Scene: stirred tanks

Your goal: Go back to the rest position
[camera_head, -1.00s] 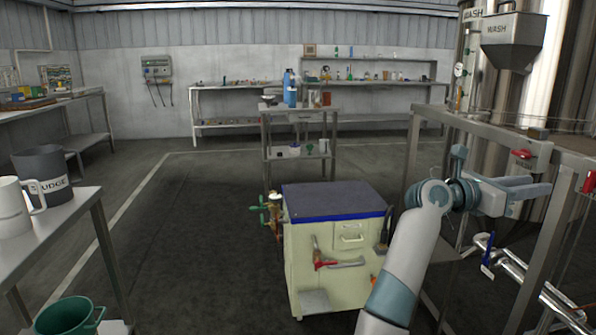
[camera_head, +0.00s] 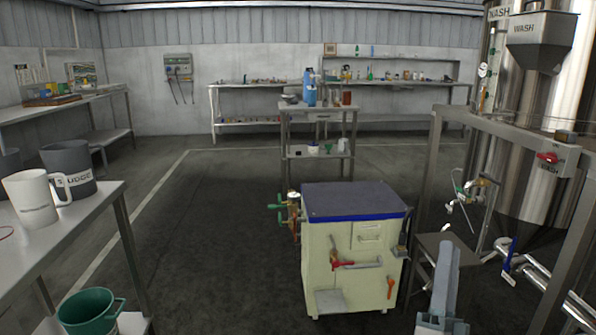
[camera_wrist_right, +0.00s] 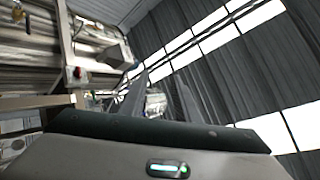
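My right gripper (camera_head: 450,246) is low at the right of the head view, pointing up, in front of the grey stand beside the cream cart. In the right wrist view its two grey fingers (camera_wrist_right: 160,95) stand apart with nothing between them. The gripper is open and empty, with no contact visible. My left gripper is in neither view.
The cream cart (camera_head: 353,206) with a blue-edged top stands just left of my right gripper. A steel frame (camera_head: 430,190) and tanks (camera_head: 545,175) stand to the right. A table (camera_head: 90,215) with mugs is at the left. The floor between is clear.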

